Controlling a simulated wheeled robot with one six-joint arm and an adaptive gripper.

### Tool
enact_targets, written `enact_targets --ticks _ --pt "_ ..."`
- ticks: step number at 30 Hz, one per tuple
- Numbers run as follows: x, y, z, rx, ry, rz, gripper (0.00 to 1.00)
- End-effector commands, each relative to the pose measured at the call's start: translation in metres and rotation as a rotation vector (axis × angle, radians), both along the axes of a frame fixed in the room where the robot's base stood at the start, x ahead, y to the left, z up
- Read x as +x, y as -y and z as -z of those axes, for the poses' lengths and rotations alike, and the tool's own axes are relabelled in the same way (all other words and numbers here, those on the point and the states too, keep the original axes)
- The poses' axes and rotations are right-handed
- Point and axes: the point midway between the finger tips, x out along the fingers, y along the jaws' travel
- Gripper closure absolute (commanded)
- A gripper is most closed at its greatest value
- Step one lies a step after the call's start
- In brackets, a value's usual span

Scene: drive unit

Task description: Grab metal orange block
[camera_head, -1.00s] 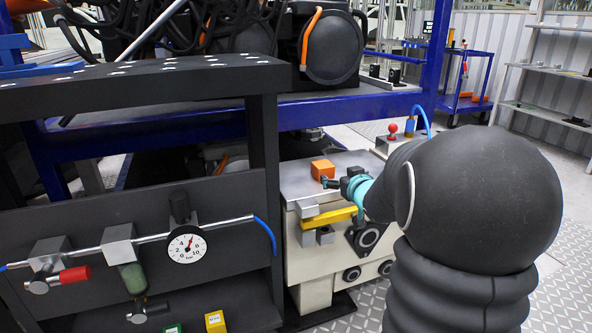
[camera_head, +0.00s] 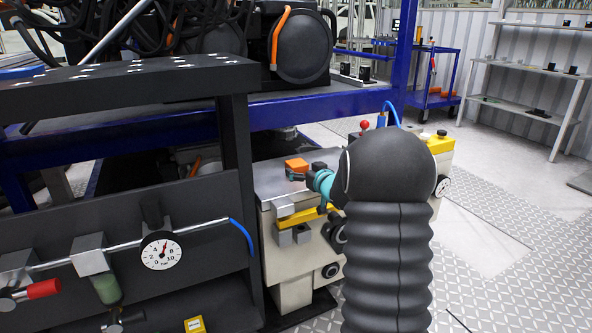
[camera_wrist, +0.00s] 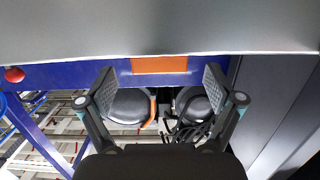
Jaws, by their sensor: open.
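The orange block (camera_head: 297,163) sits on the grey metal top (camera_head: 262,176) of a pale machine in the head view. In the wrist view, which is upside down, the orange block (camera_wrist: 160,65) stands on the grey surface (camera_wrist: 160,25) and shows between my two fingers. My gripper (camera_head: 300,177) is just in front of the block in the head view and partly overlaps it. In the wrist view, my gripper (camera_wrist: 160,84) is open and empty, with its pads spread wider than the block. Neither finger visibly touches the block. My dark arm hides part of the machine.
A black frame with a pressure gauge (camera_head: 160,250) stands at the left. A blue beam (camera_head: 320,107) runs behind the machine top. A red knob (camera_head: 365,125) is to the right, near my arm. The patterned floor at the right is mostly clear.

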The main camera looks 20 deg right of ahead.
Motion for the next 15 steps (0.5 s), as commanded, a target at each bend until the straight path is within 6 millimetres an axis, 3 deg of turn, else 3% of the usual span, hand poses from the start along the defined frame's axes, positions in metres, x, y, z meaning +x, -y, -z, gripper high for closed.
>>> enact_targets --ticks 10,15 --pt "0.041 -0.001 0.007 -0.001 0.0 -0.002 0.08" --pt "0.051 -0.002 0.009 -0.001 -0.001 -0.001 0.08"
